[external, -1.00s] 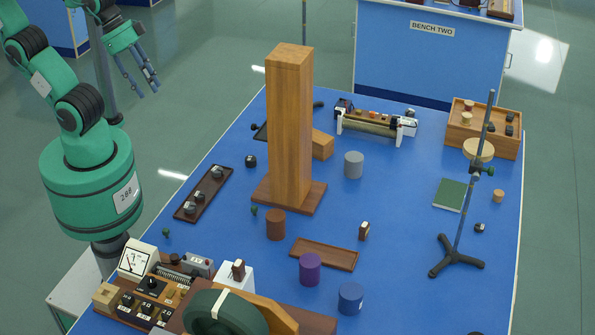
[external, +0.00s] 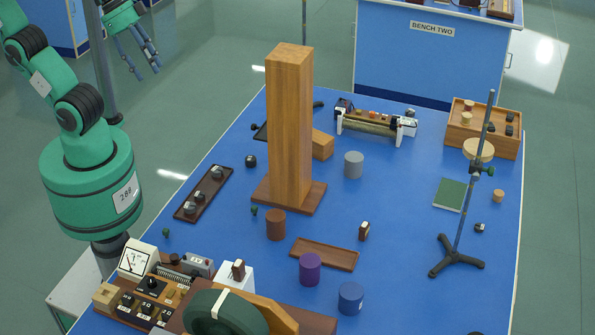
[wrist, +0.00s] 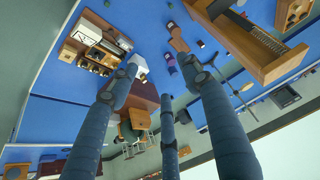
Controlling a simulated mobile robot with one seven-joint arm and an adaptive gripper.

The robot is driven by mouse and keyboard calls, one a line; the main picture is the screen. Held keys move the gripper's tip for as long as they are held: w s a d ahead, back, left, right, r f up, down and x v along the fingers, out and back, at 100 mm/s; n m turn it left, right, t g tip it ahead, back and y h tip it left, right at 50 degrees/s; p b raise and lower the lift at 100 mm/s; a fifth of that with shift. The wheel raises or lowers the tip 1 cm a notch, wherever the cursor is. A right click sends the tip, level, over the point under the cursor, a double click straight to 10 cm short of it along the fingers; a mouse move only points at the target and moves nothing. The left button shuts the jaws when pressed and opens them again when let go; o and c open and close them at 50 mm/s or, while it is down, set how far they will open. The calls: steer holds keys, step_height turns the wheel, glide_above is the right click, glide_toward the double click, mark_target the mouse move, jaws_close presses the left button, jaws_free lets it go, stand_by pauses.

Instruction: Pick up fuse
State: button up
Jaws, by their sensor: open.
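No object is clearly marked as a fuse. A small upright brown-and-white block (external: 364,231) stands on the blue bench right of the shallow wooden tray (external: 325,254). A similar brown block (external: 238,269) sits on a white box (external: 234,278) at the front left. I cannot tell which one is the fuse. My gripper (external: 144,66) is at the upper left, above the floor and off the bench, far from both blocks. Its three fingers are spread and empty. They also show in the wrist view (wrist: 152,82), with the bench beyond them.
A tall wooden pillar (external: 290,130) stands mid-bench. A retort stand (external: 460,215) is at the right. Brown (external: 276,225), purple (external: 309,270), blue (external: 350,298) and grey (external: 353,165) cylinders stand around. A meter (external: 138,259) and a dark green wheel (external: 225,315) crowd the front left.

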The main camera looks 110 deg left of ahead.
steer(key=w+a+r+g+b, duration=0.1)
steer(key=w+a+r+b, duration=0.15)
steer(key=w+a, duration=1.25)
steer(key=w+a+f, duration=0.2)
steer(key=w+a, duration=0.2)
steer(key=a, duration=0.8)
steer(key=w+a+f, duration=0.1)
steer(key=w+a, duration=0.3)
steer(key=a, duration=0.8)
step_height(320, 180, down, 37)
steer(key=shift+s+b, duration=0.2)
steer(key=shift+b, duration=0.15)
steer(key=shift+r, duration=0.1)
steer(key=b+x, duration=0.1)
steer(key=x, duration=0.7)
steer(key=shift+f, duration=0.25)
